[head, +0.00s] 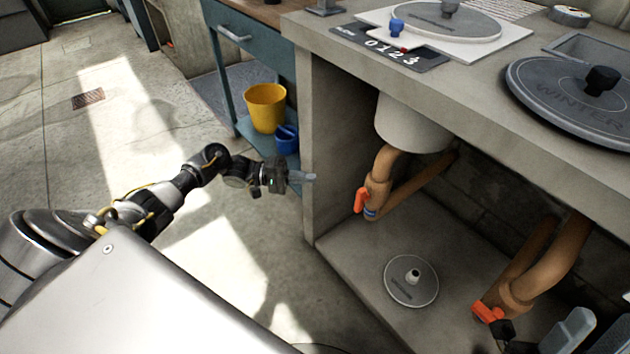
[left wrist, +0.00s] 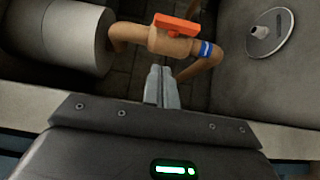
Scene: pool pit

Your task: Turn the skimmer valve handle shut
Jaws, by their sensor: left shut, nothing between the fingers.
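Two valves with orange-red handles show under the counter. In the left wrist view this handle (left wrist: 177,25) lies roughly along the pipe body. The other handle (head: 488,312) is low at the right, with a dark piece beside it. I cannot read which valve is the skimmer's. My left gripper (head: 308,177) is shut and empty, left of the blue-banded valve and apart from it. Its fingertips (left wrist: 162,70) point toward that pipe.
The cabinet's side wall (head: 325,150) stands close to my left gripper. A white cylinder (head: 405,125) hangs above the pipe. A round lid (head: 411,281) lies on the cabinet floor. A yellow bucket (head: 265,107) stands on a shelf. Grey shapes at the lower right are cut off.

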